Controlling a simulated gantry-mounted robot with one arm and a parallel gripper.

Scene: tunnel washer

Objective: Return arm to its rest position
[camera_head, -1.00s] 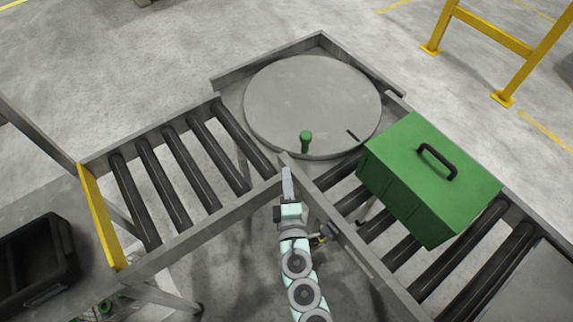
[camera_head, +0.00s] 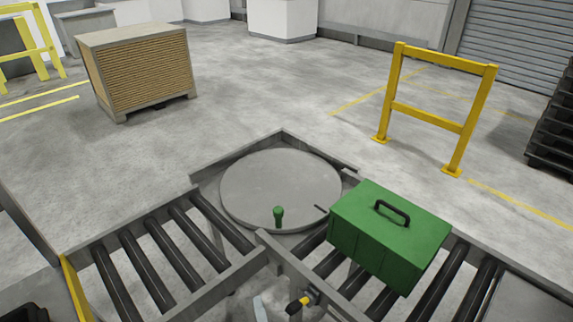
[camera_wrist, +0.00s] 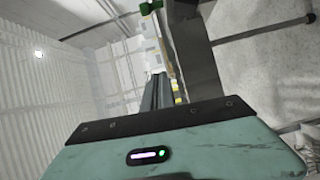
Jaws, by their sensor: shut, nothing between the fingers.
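My gripper (camera_head: 260,306) shows only as a pale tip at the bottom edge of the head view, in front of the rail corner and apart from the turntable; the rest of the arm is out of that view. In the wrist view my gripper (camera_wrist: 158,92) points away from the camera with its dark fingers together and nothing between them.
A round grey turntable (camera_head: 262,183) with an upright green handle (camera_head: 278,213) joins two roller conveyors. A green case (camera_head: 385,243) with a black handle sits on the right rollers. A yellow barrier (camera_head: 425,110) stands behind.

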